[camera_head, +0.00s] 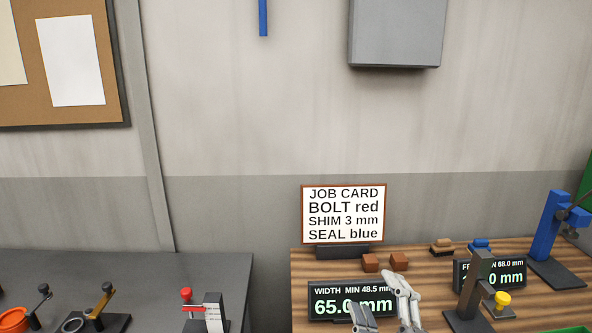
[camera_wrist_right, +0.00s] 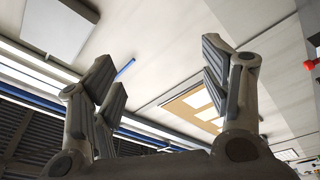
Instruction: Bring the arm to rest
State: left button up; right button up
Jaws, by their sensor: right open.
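My right gripper (camera_head: 384,309) shows at the bottom of the head view, over the front of the wooden bench, in front of the width display. Its grey fingers are spread apart with nothing between them. In the right wrist view the open fingers (camera_wrist_right: 165,90) point up toward the wall and ceiling, and the space between them is empty. The rest of the right arm is out of the head view. My left gripper is not in view.
The wooden bench (camera_head: 420,262) holds a job card (camera_head: 343,213), a width display (camera_head: 350,301) partly behind my gripper, brown blocks (camera_head: 399,261), a dark stand with a yellow knob (camera_head: 503,299) and a blue stand (camera_head: 547,232). A grey table (camera_head: 150,270) with several small fixtures stands left, across a gap.

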jog(key=s+d+f+m+g+h, duration=0.2)
jog(key=f+m+g, duration=0.1)
jog(key=f, duration=0.3)
jog(key=s+d+f+m+g+h, duration=0.2)
jog(key=d+f+m, duration=0.1)
jog(key=f, duration=0.3)
jog(key=s+d+f+m+g, duration=0.1)
jog(key=s+f+m+g, duration=0.3)
jog(key=s+f, duration=0.5)
jog(key=s+f+m+g, duration=0.2)
jog(key=s+f+g, duration=0.5)
jog(key=s, duration=0.5)
notch_tip(320, 180, down, 33)
jog(key=s+g+b, duration=0.1)
jog(key=s+b, duration=0.1)
jog(key=b, duration=0.4)
jog(key=s+d+f+g+b, duration=0.1)
jog(key=s+d+f+b, duration=0.2)
jog(key=s+f, duration=1.4)
notch_tip(320, 180, down, 3)
jog(key=shift+r+n+g+b, duration=0.15)
jog(key=shift+n+g+b, duration=0.15)
jog(key=shift+b, duration=0.2)
